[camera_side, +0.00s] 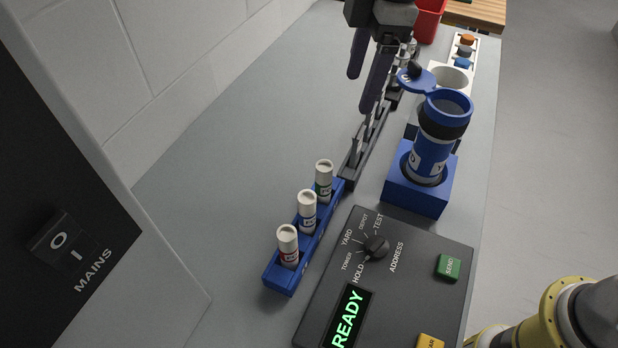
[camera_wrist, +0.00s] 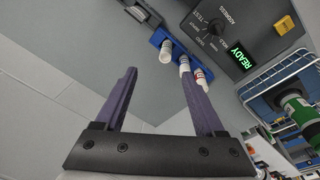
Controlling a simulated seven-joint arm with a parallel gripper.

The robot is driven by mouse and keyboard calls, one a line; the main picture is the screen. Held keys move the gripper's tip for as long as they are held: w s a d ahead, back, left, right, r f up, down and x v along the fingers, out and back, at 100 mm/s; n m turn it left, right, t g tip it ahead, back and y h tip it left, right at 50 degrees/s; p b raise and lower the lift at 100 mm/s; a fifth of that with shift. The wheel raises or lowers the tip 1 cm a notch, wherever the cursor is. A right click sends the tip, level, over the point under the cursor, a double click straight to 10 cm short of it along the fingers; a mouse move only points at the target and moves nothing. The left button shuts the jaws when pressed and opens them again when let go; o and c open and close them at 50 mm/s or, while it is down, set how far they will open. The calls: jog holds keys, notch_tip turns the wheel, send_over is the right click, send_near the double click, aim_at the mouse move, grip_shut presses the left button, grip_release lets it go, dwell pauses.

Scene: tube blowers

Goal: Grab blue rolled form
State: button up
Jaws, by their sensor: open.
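Three white rolled forms stand upright in a blue rack (camera_side: 272,280) in the side view. The middle one, the blue rolled form (camera_side: 307,212), has bluish marking. The front roll (camera_side: 288,245) has red marking, and the back roll (camera_side: 324,181) has green marking. In the wrist view the rolls cluster near the right fingertip, with the blue one (camera_wrist: 184,65) in the middle. My gripper (camera_side: 361,92) is open and empty, above and behind the rack in the side view. Its two purple fingers also show in the wrist view (camera_wrist: 158,72), spread apart.
A dark control panel (camera_side: 330,260) reading READY lies right of the rack. A blue carrier with an open lid (camera_side: 432,150) stands in a blue block behind the panel. A dark rack (camera_side: 352,172) extends behind the rolls. The grey bench is clear to the left.

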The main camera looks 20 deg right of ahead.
jog(key=n, duration=0.1)
send_over(304, 195)
jog(key=w+d, duration=0.2)
notch_tip(304, 195, down, 6)
jog(key=s+a+f, duration=0.1)
jog(key=a+f+n+g+h, duration=0.1)
jog(key=shift+s+f, duration=0.5)
jog(key=shift+f, duration=0.15)
notch_tip(304, 195, down, 8)
jog(key=shift+r, duration=0.1)
jog(key=shift+s+d+f, duration=0.1)
jog(key=shift+s+f, duration=0.05)
jog(key=shift+f, duration=1.15)
jog(key=shift+s+f, duration=0.1)
jog(key=shift+f, duration=1.2)
grip_shut()
